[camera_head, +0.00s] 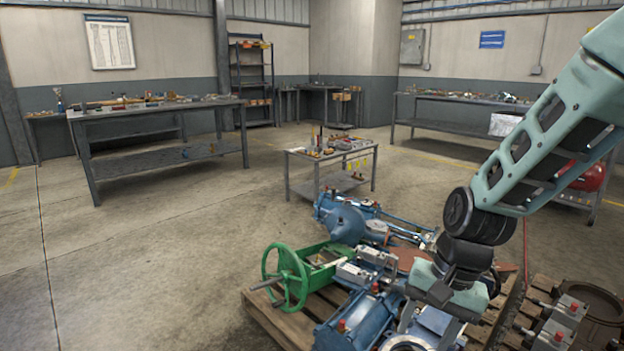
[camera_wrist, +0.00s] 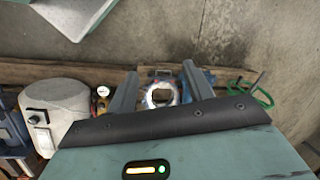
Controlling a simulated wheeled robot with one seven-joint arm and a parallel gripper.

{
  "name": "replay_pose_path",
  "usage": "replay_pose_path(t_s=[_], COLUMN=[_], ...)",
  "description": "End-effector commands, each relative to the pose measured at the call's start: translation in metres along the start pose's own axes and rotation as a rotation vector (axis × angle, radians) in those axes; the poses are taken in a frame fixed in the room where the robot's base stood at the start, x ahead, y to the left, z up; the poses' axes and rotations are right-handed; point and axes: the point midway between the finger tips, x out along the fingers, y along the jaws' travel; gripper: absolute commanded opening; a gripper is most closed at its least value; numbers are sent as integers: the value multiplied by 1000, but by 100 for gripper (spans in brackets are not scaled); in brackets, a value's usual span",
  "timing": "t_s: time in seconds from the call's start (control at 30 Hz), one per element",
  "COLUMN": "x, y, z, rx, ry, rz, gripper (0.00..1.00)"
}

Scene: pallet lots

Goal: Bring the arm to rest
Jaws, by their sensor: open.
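My arm reaches in from the upper right of the head view, bent at a black joint. My gripper (camera_head: 420,318) hangs low over a pallet of machine parts. In the wrist view my gripper (camera_wrist: 160,82) shows two grey fingers standing apart, with nothing held between them. A round metal ring or flange (camera_wrist: 160,95) shows beyond and between the fingers. Whether the fingers touch any part below cannot be told.
The wooden pallet (camera_head: 270,318) carries blue machine parts (camera_head: 355,325) and a green handwheel frame (camera_head: 290,275). A second pallet (camera_head: 540,290) stands at right. A small table (camera_head: 330,155) and workbenches (camera_head: 160,110) stand behind. The left floor is clear.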

Motion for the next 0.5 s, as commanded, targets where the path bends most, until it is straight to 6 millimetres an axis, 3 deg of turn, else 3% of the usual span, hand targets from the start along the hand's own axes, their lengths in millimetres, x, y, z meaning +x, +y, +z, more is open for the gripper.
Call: replay_pose_path(t_s=[0.03, 0.2, 0.5], x=[-9, -26, -43], y=[-8, -7, 25], z=[33, 111, 188], rx=[-163, -620, -1192], ry=[1, 6, 41], rz=[13, 76, 201], gripper=[52, 52, 52])
